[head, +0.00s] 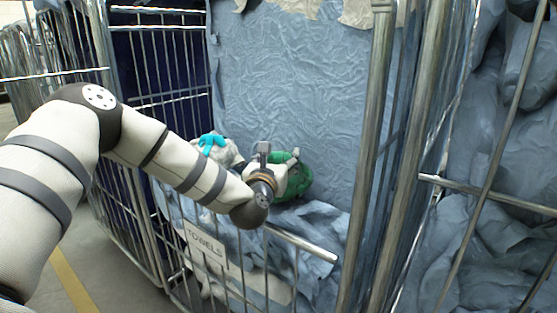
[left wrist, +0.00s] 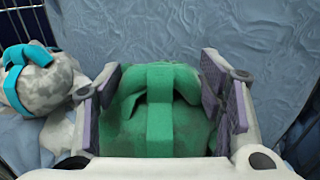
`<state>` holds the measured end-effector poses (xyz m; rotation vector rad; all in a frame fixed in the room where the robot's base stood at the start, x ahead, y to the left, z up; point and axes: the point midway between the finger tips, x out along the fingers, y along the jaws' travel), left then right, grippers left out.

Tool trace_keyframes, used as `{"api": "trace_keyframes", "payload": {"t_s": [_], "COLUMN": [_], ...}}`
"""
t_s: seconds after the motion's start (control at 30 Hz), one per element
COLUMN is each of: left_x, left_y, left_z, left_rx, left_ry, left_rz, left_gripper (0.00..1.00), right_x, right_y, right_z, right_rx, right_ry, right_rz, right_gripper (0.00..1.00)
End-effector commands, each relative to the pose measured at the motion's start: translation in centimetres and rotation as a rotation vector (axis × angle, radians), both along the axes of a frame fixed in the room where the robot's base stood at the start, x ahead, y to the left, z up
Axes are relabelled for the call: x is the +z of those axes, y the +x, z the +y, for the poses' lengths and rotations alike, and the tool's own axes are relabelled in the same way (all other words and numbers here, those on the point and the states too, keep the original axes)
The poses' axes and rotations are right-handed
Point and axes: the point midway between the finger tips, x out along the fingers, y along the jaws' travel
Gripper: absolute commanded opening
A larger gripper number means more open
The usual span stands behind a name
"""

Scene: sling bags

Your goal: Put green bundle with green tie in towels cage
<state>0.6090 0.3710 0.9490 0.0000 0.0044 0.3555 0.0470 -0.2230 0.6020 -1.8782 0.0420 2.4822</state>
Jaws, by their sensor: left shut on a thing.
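My left arm reaches from the left over the front of the towels cage (head: 300,241), which bears a "TOWELS" sign (head: 205,241). My left gripper (head: 284,172) is inside the cage opening, shut on the green bundle (head: 303,182). In the left wrist view, the green bundle with its green tie (left wrist: 160,115) sits between the two finger pads of the gripper (left wrist: 160,105). The lower part of the bundle is hidden by the gripper's body. I cannot tell whether the bundle touches the cloth below. My right gripper is not in view.
A grey-white bundle with a turquoise tie (head: 213,146) lies just left of the gripper; it also shows in the left wrist view (left wrist: 40,85). Blue-grey cloth (head: 290,80) lines the cage. Metal posts (head: 375,150) stand on the right, with another cloth-filled cage beyond.

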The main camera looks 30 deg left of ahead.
Motion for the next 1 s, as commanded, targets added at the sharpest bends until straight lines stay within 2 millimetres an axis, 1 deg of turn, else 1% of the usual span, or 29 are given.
{"api": "trace_keyframes", "payload": {"t_s": [0.2, 0.3, 0.33, 0.37, 0.4, 0.7, 0.77, 0.87, 0.97, 1.0], "left_x": [0.2, -0.1, -0.2, -0.2, -0.2, -0.1, 0.3, 0.2, 0.4, 0.4], "left_y": [0.0, 0.0, 0.0, 0.0, 0.0, 0.0, 0.0, -1.1, -3.4, -4.4], "left_z": [0.0, 0.0, 0.0, 0.0, 0.0, 0.0, 0.0, -0.4, -1.3, -1.6], "left_rx": [0.001, 0.001, 0.001, 0.001, 0.001, 0.001, 0.001, 0.0, 0.0, 0.0], "left_ry": [0.001, 0.002, 0.0, 0.0, 0.0, 0.001, 0.001, -0.001, -0.003, -0.004], "left_rz": [-0.009, -0.008, -0.004, -0.004, -0.004, -0.005, -0.007, -0.005, -0.005, -0.007], "left_gripper": [0.01, 0.01, 0.67, 0.73, 0.82, 0.82, 0.82, 0.82, 0.82, 0.82], "right_x": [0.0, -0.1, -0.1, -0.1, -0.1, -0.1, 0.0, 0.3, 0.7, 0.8], "right_y": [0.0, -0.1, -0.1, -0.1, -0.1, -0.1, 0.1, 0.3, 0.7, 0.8], "right_z": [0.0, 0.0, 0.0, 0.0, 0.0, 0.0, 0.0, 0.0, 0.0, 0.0], "right_rx": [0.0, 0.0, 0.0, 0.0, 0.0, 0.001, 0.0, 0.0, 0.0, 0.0], "right_ry": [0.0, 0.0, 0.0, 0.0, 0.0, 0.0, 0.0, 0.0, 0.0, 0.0], "right_rz": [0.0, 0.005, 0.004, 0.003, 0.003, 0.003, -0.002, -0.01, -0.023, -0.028], "right_gripper": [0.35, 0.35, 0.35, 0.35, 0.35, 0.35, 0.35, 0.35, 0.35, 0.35]}}
